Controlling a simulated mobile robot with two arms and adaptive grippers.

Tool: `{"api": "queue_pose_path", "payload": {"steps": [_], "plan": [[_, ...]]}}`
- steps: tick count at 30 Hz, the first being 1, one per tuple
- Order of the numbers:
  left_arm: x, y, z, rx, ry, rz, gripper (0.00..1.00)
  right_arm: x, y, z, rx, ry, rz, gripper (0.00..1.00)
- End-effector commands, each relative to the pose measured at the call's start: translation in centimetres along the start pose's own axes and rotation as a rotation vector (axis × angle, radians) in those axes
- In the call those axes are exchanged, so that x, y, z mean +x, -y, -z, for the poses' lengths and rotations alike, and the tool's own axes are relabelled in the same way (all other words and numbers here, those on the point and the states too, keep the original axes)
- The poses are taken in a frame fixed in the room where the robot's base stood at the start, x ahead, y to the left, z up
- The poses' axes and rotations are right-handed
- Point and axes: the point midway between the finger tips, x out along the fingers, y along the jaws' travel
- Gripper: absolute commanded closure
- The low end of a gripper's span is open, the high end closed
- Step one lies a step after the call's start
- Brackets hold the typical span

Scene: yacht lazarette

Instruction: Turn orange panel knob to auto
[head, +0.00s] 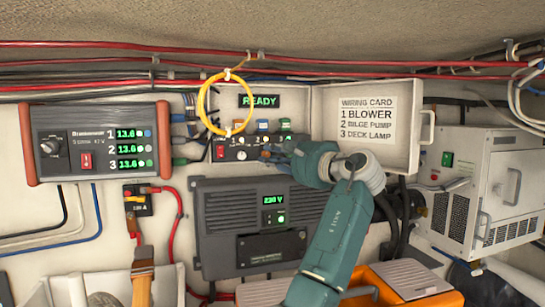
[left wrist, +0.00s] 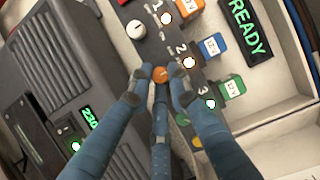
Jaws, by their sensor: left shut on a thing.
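The small dark panel (head: 230,150) is on the back wall, with numbered lamps, a red switch and a white knob (head: 241,156). In the left wrist view the orange knob (left wrist: 160,75) sits between the white knob (left wrist: 136,29) and a green knob (left wrist: 183,118). My left gripper (head: 272,154) reaches the panel from below right; in the left wrist view its fingertips (left wrist: 161,77) are shut on the orange knob from both sides. The gripper hides the knob in the head view. The knob's position marks are too small to read. My right gripper is not in view.
A green READY display (head: 259,101) and coloured plugs are above the panel. A yellow cable loop (head: 226,103) hangs in front of its left part. A grey 230 V unit (head: 225,210) is below. An open lid with a wiring card (head: 368,120) is at the right.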

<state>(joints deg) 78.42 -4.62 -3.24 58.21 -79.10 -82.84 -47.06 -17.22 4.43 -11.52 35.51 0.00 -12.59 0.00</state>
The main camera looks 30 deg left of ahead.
Motion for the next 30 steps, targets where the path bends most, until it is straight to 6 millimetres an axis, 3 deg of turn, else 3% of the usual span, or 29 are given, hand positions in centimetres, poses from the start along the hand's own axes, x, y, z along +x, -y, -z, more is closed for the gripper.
{"api": "queue_pose_path", "payload": {"steps": [8, 9, 11, 23, 30], "plan": [[0.0, 0.2, -0.1, -0.002, 0.002, 0.002, 1.0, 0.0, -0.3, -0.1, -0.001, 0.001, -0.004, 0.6], [0.0, 0.2, -0.1, -0.002, 0.002, 0.002, 0.76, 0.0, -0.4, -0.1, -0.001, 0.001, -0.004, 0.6], [0.0, 0.1, -0.1, -0.002, 0.002, 0.002, 0.65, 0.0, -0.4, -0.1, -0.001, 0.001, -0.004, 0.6], [-0.7, 0.0, 0.0, 0.0, -0.001, 0.001, 0.65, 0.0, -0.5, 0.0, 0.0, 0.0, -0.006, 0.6], [-5.2, 0.1, 0.1, -0.001, -0.004, 0.002, 0.65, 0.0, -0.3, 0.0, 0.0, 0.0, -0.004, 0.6]]}}
